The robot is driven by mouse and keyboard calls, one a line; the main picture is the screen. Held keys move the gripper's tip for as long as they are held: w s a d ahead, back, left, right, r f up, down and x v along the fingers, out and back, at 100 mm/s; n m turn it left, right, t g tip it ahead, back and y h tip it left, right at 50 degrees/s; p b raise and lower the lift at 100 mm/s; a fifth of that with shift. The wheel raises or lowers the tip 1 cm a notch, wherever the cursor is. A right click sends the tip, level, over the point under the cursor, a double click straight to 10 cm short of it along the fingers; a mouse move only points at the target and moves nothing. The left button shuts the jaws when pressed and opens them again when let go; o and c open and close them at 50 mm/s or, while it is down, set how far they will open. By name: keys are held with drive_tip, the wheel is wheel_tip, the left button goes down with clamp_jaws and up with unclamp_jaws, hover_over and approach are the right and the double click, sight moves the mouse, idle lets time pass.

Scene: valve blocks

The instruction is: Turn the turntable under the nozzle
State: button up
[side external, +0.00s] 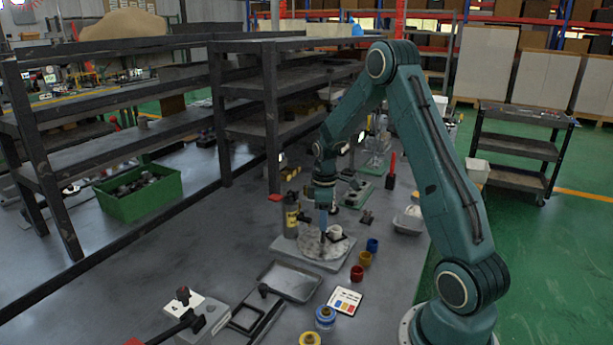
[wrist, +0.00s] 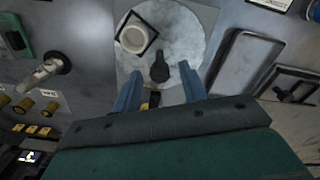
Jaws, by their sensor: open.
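The turntable (side external: 307,246) is a round, grey mottled disc on a pale square plate on the bench; it also shows in the wrist view (wrist: 190,35). A white cup (side external: 335,231) stands near its rim, inside a dark square outline in the wrist view (wrist: 133,36). A black knob (wrist: 159,68) stands up on the disc. My gripper (wrist: 157,79) is open, its blue fingers on either side of the knob's near end; I cannot tell whether they touch it. In the side view my gripper (side external: 323,229) points down over the disc. A canister (side external: 291,218) with a dark nozzle-like arm (side external: 305,216) stands beside it.
A grey tray (side external: 290,281) lies in front of the plate. Red (side external: 357,273), yellow (side external: 365,258) and blue (side external: 372,245) cups stand to its right. A colour card (side external: 345,300) and a blue-and-white jar (side external: 325,318) lie nearer.

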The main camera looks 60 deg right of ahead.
drive_tip(key=shift+f, duration=0.1)
drive_tip(key=shift+c, duration=0.4)
clamp_jaws()
drive_tip(key=shift+n, duration=4.6)
drive_tip(key=shift+w+n, duration=0.1)
drive_tip(key=shift+n, duration=6.6)
